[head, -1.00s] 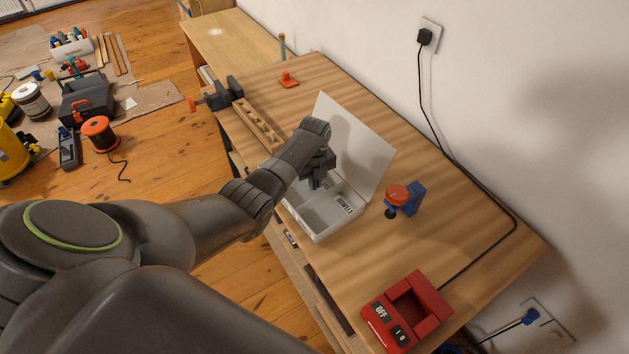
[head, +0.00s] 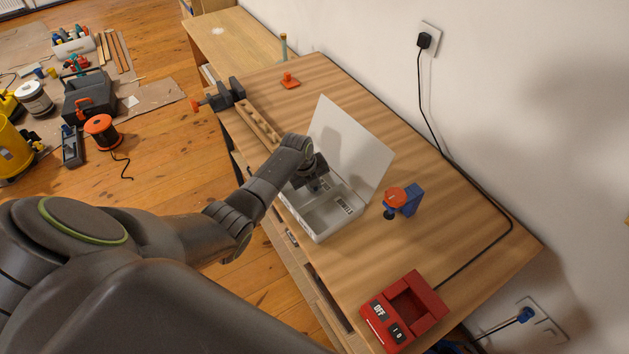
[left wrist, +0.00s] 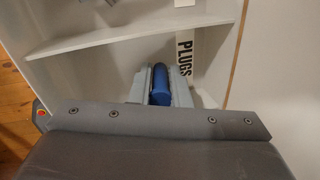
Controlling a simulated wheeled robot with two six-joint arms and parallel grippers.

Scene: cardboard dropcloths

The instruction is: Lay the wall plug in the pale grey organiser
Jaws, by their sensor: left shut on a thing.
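The pale grey organiser (head: 322,224) stands on the workbench with its lid (head: 352,150) raised against the wall side. It has compartments split by a divider (left wrist: 125,36), and one carries a "PLUGS" label (left wrist: 185,55). My left gripper (head: 318,184) is over the organiser's far part. In the left wrist view the gripper (left wrist: 158,84) is shut on the blue wall plug (left wrist: 160,82), with a finger on each side of it. The plug is above or within the labelled compartment; its height over the floor I cannot tell. My right gripper is not in view.
A blue and orange tool (head: 402,200) stands right of the organiser. A red box marked OFF (head: 404,312) sits at the bench's near end. A wooden block with holes (head: 260,124) and a dark vise (head: 228,94) lie beyond it. The bench between is clear.

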